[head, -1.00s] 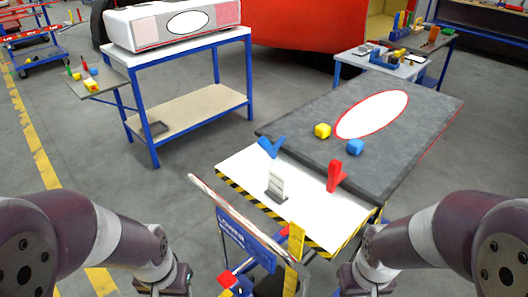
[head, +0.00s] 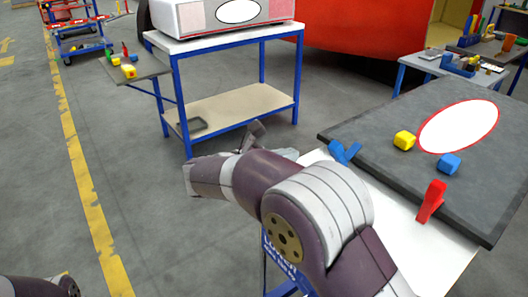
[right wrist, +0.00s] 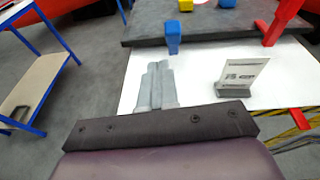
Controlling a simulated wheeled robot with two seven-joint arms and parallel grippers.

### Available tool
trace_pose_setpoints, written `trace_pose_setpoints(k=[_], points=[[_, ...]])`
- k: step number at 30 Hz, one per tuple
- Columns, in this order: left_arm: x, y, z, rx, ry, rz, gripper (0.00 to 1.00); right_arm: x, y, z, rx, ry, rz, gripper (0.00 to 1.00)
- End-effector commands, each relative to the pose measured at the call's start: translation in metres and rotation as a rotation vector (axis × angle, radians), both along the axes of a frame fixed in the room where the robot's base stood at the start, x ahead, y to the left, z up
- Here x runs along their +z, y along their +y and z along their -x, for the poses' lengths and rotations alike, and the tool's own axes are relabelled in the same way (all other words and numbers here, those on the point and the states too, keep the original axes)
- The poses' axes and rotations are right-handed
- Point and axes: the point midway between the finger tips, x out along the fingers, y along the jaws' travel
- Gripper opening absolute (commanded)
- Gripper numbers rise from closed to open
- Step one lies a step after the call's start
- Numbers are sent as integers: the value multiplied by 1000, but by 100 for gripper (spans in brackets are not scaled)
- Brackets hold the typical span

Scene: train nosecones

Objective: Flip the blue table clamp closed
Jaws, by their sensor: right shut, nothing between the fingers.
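The blue table clamp (head: 344,152) sits at the near-left edge of the dark grey panel (head: 375,132), where the panel meets the white table top (head: 400,222). In the right wrist view the blue clamp (right wrist: 173,36) stands upright at the panel's edge, just beyond my fingertips. My right gripper (head: 288,153) is partly hidden behind my own arm, left of the clamp. In the right wrist view its fingers (right wrist: 158,70) are together and empty, pointing at the clamp with a small gap. My left gripper is out of view.
A red clamp (head: 431,202) stands on the same panel edge, to the right. A yellow block (head: 404,141) and a blue block (head: 449,164) lie on the panel. A small card in a stand (right wrist: 240,78) is on the white top. A blue-legged table (head: 235,42) stands behind.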

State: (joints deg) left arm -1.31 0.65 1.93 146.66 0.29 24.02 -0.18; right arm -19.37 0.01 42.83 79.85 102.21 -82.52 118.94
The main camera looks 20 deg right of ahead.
Motion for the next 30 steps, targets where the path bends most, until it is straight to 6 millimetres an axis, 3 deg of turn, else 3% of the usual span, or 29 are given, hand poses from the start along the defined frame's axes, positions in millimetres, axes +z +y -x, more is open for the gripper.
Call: trace_pose_setpoints(k=[4, 14, 24, 30], points=[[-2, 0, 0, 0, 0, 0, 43, -4, 1, 9, -70, -47, -29, 0], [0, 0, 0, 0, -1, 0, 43, -4, -5, 7, -69, -45, -27, 0], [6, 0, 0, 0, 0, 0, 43, -19, -63, -9, -70, -43, -26, 0], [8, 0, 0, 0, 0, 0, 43, -26, -86, -16, -67, -45, -27, 0]])
